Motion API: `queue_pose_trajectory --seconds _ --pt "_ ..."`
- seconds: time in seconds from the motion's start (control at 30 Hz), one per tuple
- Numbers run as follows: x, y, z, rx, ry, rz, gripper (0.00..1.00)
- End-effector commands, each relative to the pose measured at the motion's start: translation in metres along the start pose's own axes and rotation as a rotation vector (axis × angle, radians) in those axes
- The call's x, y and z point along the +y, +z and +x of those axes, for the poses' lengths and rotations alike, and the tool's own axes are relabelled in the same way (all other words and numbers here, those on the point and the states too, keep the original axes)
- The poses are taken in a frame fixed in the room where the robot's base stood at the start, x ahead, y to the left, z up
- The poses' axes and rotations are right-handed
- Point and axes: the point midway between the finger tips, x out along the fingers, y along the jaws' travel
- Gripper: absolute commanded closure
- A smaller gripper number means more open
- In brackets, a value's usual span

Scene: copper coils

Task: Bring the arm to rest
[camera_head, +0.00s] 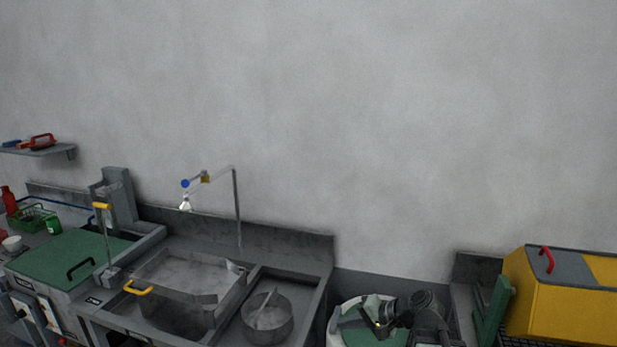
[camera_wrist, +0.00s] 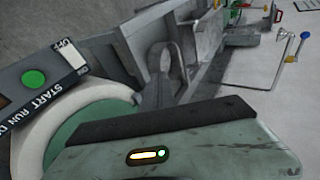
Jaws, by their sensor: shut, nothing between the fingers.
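My arm is folded low over my own body at the bottom of the head view. My gripper (camera_head: 374,322) is at the left end of the folded arm, small and dark with a tiny yellow light. It is shut and empty, and touches nothing that I can make out. The wrist view shows a worn green housing with a dark strip and a yellow and a green light close to the lens.
A steel sink (camera_head: 185,272) with a yellow handle and a grey pot (camera_head: 267,318) stand left of my arm. A thin tap (camera_head: 237,205) rises behind. A yellow box (camera_head: 560,300) stands at right. The wall above is bare.

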Motion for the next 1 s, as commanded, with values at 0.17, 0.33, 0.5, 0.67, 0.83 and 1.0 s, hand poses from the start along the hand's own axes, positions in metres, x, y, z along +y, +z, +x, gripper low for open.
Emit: queue_pose_trajectory --seconds 0.17,0.33,0.5,0.67,0.83,1.0 --pt "0.039 0.07 0.055 -0.182 0.385 -0.271 1.0" --pt "0.097 0.067 0.022 -0.233 0.704 -0.387 1.0" --pt "0.129 0.058 -0.012 -0.266 0.879 -0.43 1.0" --pt "0.132 0.06 -0.016 -0.284 0.891 -0.439 1.0" --pt "0.132 0.06 -0.016 -0.283 0.889 -0.438 1.0" --pt "0.132 0.06 -0.016 -0.282 0.888 -0.438 1.0"
